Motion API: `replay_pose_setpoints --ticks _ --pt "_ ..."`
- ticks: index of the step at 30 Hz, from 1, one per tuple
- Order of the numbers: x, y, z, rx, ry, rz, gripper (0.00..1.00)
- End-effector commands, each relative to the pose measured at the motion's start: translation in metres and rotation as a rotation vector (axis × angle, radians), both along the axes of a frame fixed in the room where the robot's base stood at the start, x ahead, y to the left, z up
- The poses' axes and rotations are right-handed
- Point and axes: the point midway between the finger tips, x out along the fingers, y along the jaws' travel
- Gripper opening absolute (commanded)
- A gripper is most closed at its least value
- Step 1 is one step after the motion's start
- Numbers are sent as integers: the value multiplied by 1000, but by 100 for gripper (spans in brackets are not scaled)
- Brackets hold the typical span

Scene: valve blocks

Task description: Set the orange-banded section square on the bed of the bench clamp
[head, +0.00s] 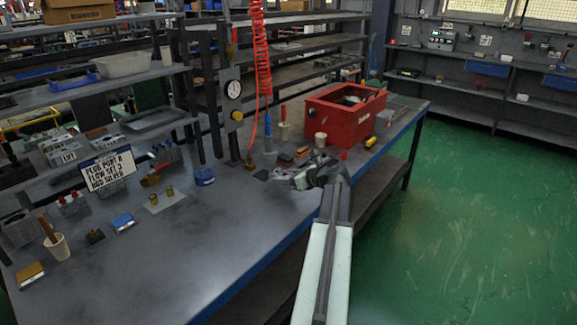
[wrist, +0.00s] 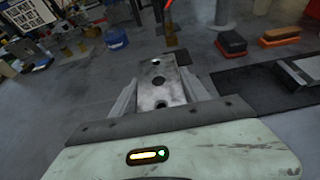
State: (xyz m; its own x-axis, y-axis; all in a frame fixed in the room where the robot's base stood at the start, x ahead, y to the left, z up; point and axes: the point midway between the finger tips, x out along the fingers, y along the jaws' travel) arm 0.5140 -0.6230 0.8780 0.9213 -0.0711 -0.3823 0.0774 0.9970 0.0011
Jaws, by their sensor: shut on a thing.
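My gripper (head: 308,177) is low over the bench near its right front edge in the head view. In the wrist view my gripper (wrist: 158,88) is shut on a grey metal block (wrist: 152,70) with round holes in its top face. No orange band shows on this block from here. The underside of the held block is hidden.
A sign (head: 108,170) and small parts fill the left bench. The front-middle bench is clear.

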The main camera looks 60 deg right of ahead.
Motion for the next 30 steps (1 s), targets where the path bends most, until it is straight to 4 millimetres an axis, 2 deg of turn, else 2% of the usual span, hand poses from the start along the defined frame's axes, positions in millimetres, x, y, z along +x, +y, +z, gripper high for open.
replay_pose_setpoints --ticks 9,15,18,23,30 --pt "71 65 -9 0 -1 6 0" --pt "106 94 -13 1 -1 4 0" --pt "113 100 -14 1 -1 4 0" --pt "115 101 -16 1 -1 2 0" --pt "115 101 -52 0 -1 3 0"
